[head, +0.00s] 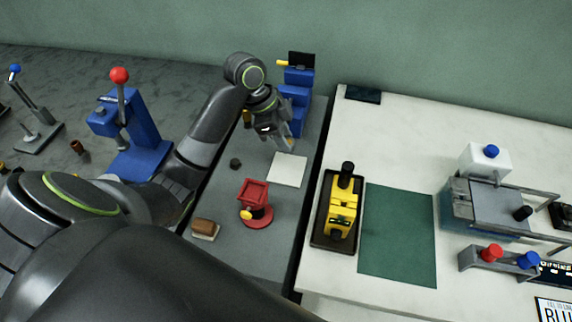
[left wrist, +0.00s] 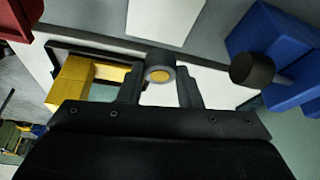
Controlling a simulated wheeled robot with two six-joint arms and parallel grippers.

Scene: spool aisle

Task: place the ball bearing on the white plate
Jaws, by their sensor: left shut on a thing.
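The white plate (head: 287,169) lies flat on the grey bench in the head view. A pale flat area at the top of the left wrist view (left wrist: 165,16) looks like the same plate. My left gripper (head: 284,143) is just beyond the plate's far edge in the head view. In the left wrist view, its fingers (left wrist: 160,88) are shut on the ball bearing (left wrist: 160,75), a grey ring with an orange-yellow centre. I cannot make out the bearing in the head view. My right gripper is not in view.
A red vise (head: 256,203) stands just nearer than the plate. A blue stepped stand (head: 297,97) rises behind my gripper. A brown-topped block (head: 205,229) and a small dark piece (head: 235,163) lie on the bench. A white table (head: 340,130) with a yellow tool is at right.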

